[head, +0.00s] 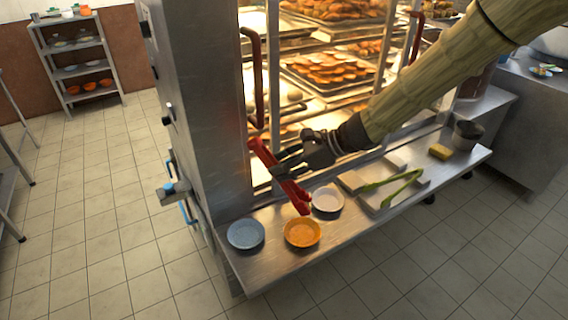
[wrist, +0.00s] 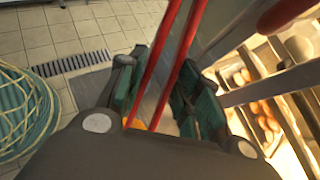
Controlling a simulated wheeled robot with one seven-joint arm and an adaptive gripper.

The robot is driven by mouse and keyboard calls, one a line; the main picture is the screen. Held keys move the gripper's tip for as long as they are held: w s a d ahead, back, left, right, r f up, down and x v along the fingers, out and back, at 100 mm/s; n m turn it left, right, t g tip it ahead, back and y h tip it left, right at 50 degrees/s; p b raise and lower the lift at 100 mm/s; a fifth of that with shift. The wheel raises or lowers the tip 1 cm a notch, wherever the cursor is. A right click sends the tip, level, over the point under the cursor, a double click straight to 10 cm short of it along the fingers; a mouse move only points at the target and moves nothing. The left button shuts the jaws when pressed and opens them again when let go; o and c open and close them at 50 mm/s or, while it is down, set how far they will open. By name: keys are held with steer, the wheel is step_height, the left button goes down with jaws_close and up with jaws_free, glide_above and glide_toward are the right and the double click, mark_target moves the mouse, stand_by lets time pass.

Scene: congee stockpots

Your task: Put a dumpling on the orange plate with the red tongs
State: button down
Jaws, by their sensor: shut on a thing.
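My gripper (head: 284,166) is shut on the red tongs (head: 297,195), in front of the warming cabinet. The tongs slant down, with their lower end over the back edge of the orange plate (head: 303,234); I cannot tell if they touch it. In the wrist view the two red arms of the tongs (wrist: 179,55) run between my gripper's fingers (wrist: 158,92), and a bit of orange shows below. I see no dumpling on the plate or clearly between the tong tips. Pale round pieces (head: 293,95) lie on a cabinet shelf; I cannot tell if they are dumplings.
A blue plate (head: 245,234) is left of the orange one, and a white dish (head: 327,199) is behind it to the right. The cabinet's red handle (head: 256,80) stands close by.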

step_height(320, 180, down, 9)
steer(key=b, duration=0.3)
steer(key=shift+b, duration=0.3)
stand_by(0.4)
steer(key=c, duration=1.3)
jaws_free()
step_height(320, 180, up, 10)
steer(key=p, duration=0.3)
steer(key=shift+c, duration=0.3)
